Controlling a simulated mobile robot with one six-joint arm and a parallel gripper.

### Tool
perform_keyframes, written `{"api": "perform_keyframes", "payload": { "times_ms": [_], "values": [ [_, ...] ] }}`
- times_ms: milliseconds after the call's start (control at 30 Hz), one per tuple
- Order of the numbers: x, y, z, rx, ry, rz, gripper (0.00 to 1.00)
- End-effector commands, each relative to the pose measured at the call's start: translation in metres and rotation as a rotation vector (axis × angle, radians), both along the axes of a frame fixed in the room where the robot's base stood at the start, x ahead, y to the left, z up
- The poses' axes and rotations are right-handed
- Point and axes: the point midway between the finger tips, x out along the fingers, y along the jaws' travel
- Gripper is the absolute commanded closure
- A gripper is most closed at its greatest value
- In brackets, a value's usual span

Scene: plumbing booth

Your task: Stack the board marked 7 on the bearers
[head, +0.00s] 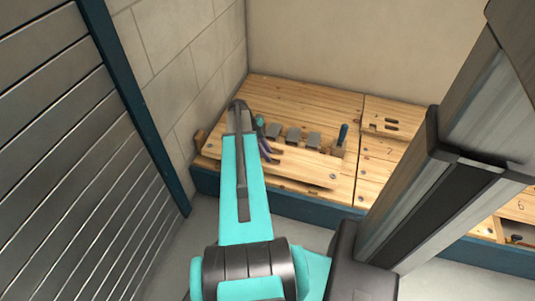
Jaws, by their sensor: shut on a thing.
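In the head view my gripper (270,154) is at the end of the teal arm, low over the left part of the wooden bench top. Its dark jaws are shut on a pale wooden board (305,172) that lies across the front left of the bench. The arm covers part of this board, and I can read no number on it. I cannot tell whether it rests on the bench or is just above it. A mark like a 7 (389,150) shows on the wood to the right. I cannot make out the bearers with certainty.
A block wall and a slatted metal shutter (70,150) close the left side. A wood surface marked 6 (520,205) is far right.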

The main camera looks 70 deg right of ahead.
Motion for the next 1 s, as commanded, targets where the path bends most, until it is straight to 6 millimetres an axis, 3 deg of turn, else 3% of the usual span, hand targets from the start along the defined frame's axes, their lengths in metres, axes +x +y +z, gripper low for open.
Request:
{"api": "perform_keyframes", "payload": {
  "times_ms": [1000],
  "values": [
    [-0.0010,-0.0006,-0.0084,-0.001,0.002,-0.001,1.00]
  ]
}}
